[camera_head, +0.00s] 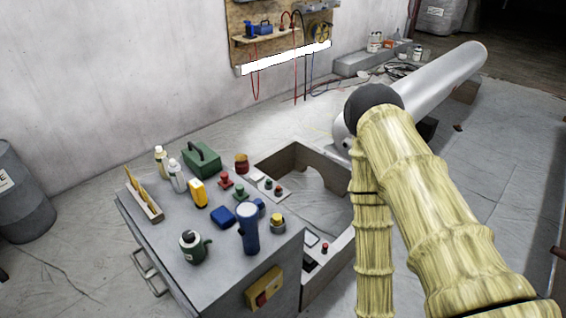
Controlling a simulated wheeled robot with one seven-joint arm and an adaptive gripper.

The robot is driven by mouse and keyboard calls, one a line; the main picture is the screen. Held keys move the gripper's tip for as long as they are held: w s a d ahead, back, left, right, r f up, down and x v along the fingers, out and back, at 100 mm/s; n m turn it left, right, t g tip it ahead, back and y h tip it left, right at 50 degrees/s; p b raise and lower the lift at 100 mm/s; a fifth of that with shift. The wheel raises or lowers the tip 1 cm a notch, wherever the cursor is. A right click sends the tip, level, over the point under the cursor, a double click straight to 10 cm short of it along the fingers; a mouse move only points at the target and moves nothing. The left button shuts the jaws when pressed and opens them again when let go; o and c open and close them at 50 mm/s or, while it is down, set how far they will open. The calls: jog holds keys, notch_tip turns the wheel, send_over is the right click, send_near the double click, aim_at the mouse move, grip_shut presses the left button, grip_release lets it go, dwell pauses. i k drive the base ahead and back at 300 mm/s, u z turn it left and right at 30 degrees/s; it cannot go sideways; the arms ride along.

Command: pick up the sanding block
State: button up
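No object can be identified for certain as the sanding block at this size. A small blue block (221,215) lies on the grey bench top (165,238), left of a blue flashlight-like tool (248,228). A yellow block-shaped item (197,191) stands further back and left. My arm, in a pale yellow ribbed cover, fills the right side of the view. My gripper does not show, so its state and what it may hold are hidden.
The bench also bears a green case (202,161), several bottles, a dark green mug-like item (193,247) and a wooden rack (143,196). A rectangular opening lies at its right. A large silver cylinder (435,85) lies behind my arm. A grey drum (20,195) stands left.

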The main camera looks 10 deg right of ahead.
aim_at(309, 264)
jog(key=z, duration=2.3)
jog(key=i, duration=1.55)
jog(key=u, duration=3.5)
